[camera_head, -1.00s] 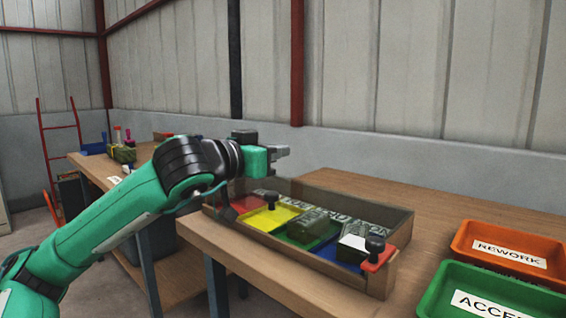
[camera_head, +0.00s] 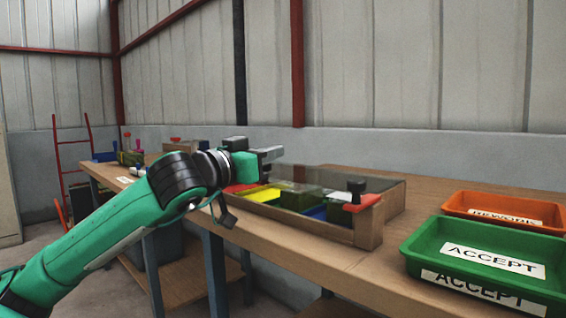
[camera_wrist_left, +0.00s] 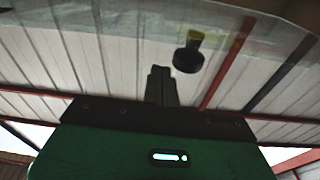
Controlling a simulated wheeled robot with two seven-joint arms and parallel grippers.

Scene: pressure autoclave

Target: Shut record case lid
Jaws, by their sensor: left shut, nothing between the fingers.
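The record case (camera_head: 368,234) is a shallow wooden box on the bench, with red, yellow, green and blue sections inside. A clear, greyish lid pane (camera_head: 345,178) shows over its back part; its exact tilt is hard to tell. A dark knob (camera_head: 357,187) stands at the right front corner by a red piece. My left gripper (camera_head: 272,153) is shut and empty, above the case's left end. In the left wrist view the shut fingers (camera_wrist_left: 160,85) point towards a see-through pane, with a dark knob (camera_wrist_left: 188,58) to their right. My right gripper is out of view.
A green ACCEPT tray (camera_head: 415,262) and an orange REWORK tray (camera_head: 548,208) sit right of the case on the bench (camera_head: 300,248). Bare wood lies between case and trays.

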